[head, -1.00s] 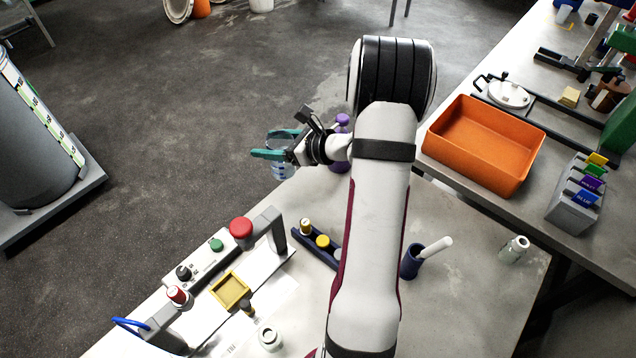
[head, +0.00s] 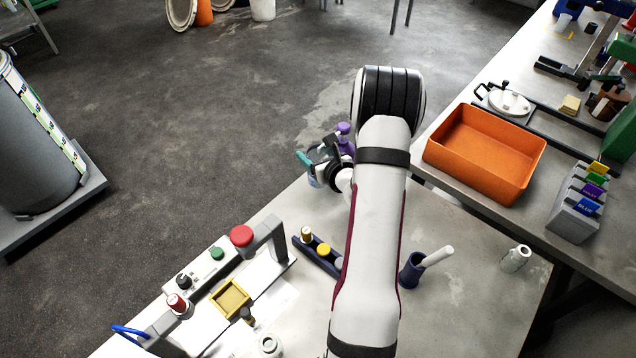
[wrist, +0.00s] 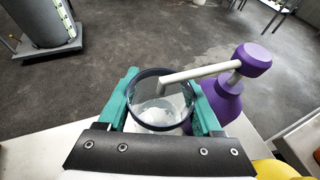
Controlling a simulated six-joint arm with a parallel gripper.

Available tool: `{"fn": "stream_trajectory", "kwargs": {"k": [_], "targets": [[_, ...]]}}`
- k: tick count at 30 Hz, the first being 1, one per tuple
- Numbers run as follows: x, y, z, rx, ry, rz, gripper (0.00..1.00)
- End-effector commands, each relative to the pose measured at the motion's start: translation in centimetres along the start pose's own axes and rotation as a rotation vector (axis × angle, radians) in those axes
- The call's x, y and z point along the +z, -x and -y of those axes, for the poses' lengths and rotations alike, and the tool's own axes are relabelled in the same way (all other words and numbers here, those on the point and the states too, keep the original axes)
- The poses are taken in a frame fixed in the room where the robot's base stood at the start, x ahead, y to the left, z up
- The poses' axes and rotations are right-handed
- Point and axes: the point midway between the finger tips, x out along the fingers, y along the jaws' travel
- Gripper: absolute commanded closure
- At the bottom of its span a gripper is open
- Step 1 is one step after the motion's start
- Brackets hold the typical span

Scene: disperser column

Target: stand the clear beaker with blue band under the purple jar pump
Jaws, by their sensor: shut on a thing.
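The clear beaker with a dark blue band (wrist: 150,116) is between the teal fingers of my gripper (wrist: 161,92) in the wrist view. My gripper is shut on it, and its mouth faces up. The purple jar pump (wrist: 224,100) stands just right of the beaker. Its pale spout reaches left, with its tip over the beaker's mouth in this view. In the head view my gripper (head: 309,160) and the beaker (head: 314,181) are at the table's far edge, beside the purple pump (head: 344,130), which is partly hidden by my arm. I cannot tell whether the beaker's base touches the table.
A yellow rounded thing (wrist: 274,170) is at the lower right of the wrist view. In the head view, a dark blue rack (head: 318,256) with yellow-capped bottles and a button station (head: 215,262) stand nearer. An orange bin (head: 484,150) is on the right-hand table.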

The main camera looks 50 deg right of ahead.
Motion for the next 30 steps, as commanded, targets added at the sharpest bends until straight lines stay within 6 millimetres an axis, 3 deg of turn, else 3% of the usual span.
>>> {"fn": "stream_trajectory", "kwargs": {"k": [3,7,19,20,21,30], "targets": [[-2.3,-0.8,-0.1,0.000,-0.003,-0.005,0.97],[-3.6,-1.4,-0.1,0.001,-0.001,-0.003,0.97],[-4.0,-1.6,-0.1,0.001,-0.001,-0.001,0.97],[-4.0,-1.6,-0.1,0.001,0.000,-0.001,0.28],[-4.0,-1.6,-0.1,0.001,0.000,-0.001,0.21],[-3.9,-1.6,-0.1,0.001,0.000,-0.001,0.21]]}}
